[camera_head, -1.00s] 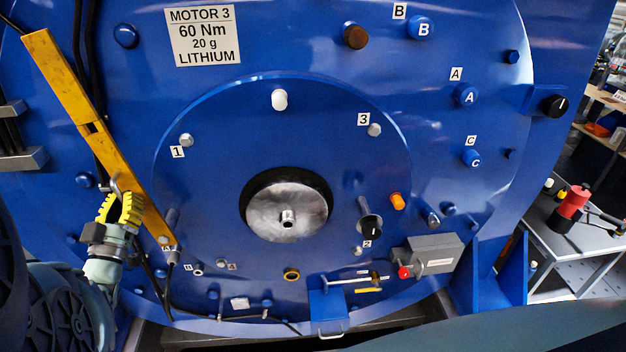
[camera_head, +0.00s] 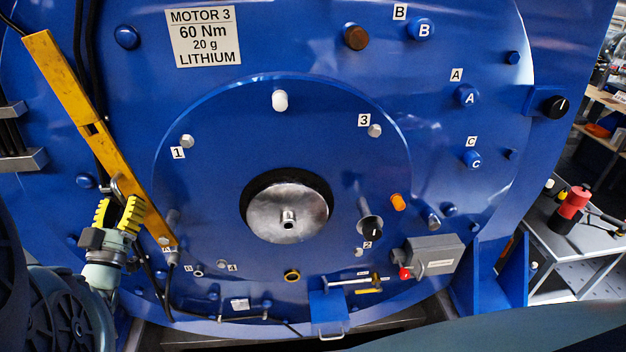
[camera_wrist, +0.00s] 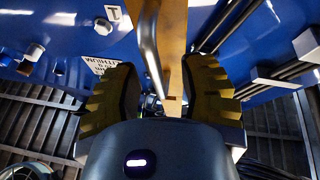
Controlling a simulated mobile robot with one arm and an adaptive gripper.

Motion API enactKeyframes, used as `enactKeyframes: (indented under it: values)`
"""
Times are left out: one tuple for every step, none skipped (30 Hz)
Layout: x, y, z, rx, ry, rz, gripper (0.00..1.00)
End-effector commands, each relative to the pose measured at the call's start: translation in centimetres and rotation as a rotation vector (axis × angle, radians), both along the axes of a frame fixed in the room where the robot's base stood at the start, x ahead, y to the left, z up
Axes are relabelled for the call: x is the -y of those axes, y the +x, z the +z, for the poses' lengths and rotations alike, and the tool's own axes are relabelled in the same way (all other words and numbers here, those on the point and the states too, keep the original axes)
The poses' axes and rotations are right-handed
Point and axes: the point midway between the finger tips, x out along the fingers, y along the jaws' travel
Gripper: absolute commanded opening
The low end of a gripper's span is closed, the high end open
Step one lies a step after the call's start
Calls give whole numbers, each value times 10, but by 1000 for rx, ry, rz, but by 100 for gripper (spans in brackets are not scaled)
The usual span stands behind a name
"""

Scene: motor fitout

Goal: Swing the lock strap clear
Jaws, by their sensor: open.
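The lock strap is a long yellow bar (camera_head: 65,90) lying diagonally across the left of the blue motor face, from upper left to a bolt near its lower end. A slim metal handle (camera_wrist: 148,45) stands off the strap, which also shows in the wrist view (camera_wrist: 172,35). My gripper (camera_head: 118,212) is beside the strap's lower part, to its left in the head view. Its yellow ridged fingers are open. In the wrist view the handle and strap show between the fingers (camera_wrist: 160,95), with gaps on both sides; whether anything touches is unclear.
Black cables (camera_head: 90,60) run behind the strap and down near my gripper. Metal bars (camera_head: 20,150) stick out at the left edge. A round blue cover (camera_head: 335,125) with bolts and a central metal hub (camera_head: 287,212) lies right of the strap. A grey box (camera_head: 433,256) sits lower right.

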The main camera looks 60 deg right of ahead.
Motion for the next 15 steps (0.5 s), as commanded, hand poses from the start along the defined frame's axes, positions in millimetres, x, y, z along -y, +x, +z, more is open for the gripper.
enactKeyframes:
  values:
    - [-5,-2,-3,-1,1,2,41]
    - [-7,-4,-4,0,0,1,41]
    - [-11,-7,-6,-1,1,2,41]
    - [-14,-9,-8,-1,1,2,41]
    - [-18,-12,-10,-3,2,3,41]
    - [-24,-15,-14,-4,2,5,41]
    - [-28,-17,-16,-5,3,6,41]
    - [-32,-20,-18,-5,3,6,41]
    - [-37,-23,-21,-6,4,6,41]
    - [-41,-25,-22,-5,3,6,41]
    - [-44,-27,-24,-5,3,6,41]
    - [-47,-30,-26,-7,3,6,41]
    - [-49,-31,-27,-7,3,7,41]
    - [-51,-32,-28,-7,3,7,41]
    - [-53,-33,-29,-5,3,6,41]
